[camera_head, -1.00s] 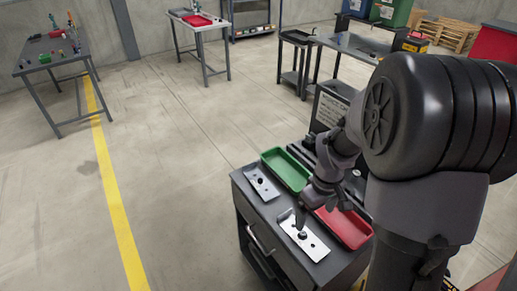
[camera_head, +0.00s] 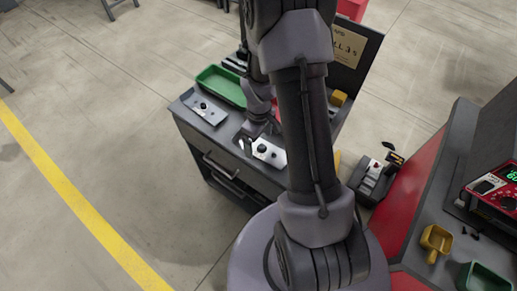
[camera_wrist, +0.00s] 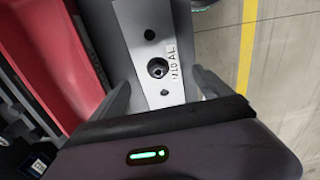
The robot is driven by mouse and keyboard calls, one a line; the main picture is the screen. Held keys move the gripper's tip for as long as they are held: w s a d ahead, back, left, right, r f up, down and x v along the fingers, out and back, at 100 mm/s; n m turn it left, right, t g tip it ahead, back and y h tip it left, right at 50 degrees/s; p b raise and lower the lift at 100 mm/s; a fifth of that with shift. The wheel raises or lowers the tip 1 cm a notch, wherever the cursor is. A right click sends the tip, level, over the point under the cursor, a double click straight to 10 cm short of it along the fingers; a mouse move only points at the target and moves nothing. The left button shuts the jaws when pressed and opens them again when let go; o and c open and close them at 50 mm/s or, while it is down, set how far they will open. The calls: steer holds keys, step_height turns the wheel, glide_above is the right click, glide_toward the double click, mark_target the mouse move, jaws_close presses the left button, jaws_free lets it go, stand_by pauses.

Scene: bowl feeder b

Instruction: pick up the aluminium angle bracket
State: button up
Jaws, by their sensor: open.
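A pale silvery metal piece (camera_wrist: 152,45), which I take for the aluminium angle bracket, has several dark holes and printed letters ending in "AL". It runs from the top of the wrist view down between the fingers of my gripper (camera_wrist: 160,92). My gripper is open, with one finger on each side of it; I cannot tell whether they touch it. In the head view the silvery piece (camera_head: 268,153) lies near the cabinet's front edge, partly hidden by my arm. My gripper's tips (camera_head: 246,143) show just left of it.
A similar metal plate (camera_head: 205,112) lies to the left on the dark cabinet top (camera_head: 226,132), in front of a green tray (camera_head: 221,84). A red tray (camera_wrist: 65,50) is beside the piece in the wrist view. A red-sided workbench (camera_head: 420,200) stands at the right.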

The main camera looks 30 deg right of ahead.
step_height(320, 180, down, 2)
steer(key=shift+w+f, duration=0.1)
steer(key=shift+f, duration=0.05)
steer(key=shift+c, duration=1.1)
steer(key=c, duration=1.4)
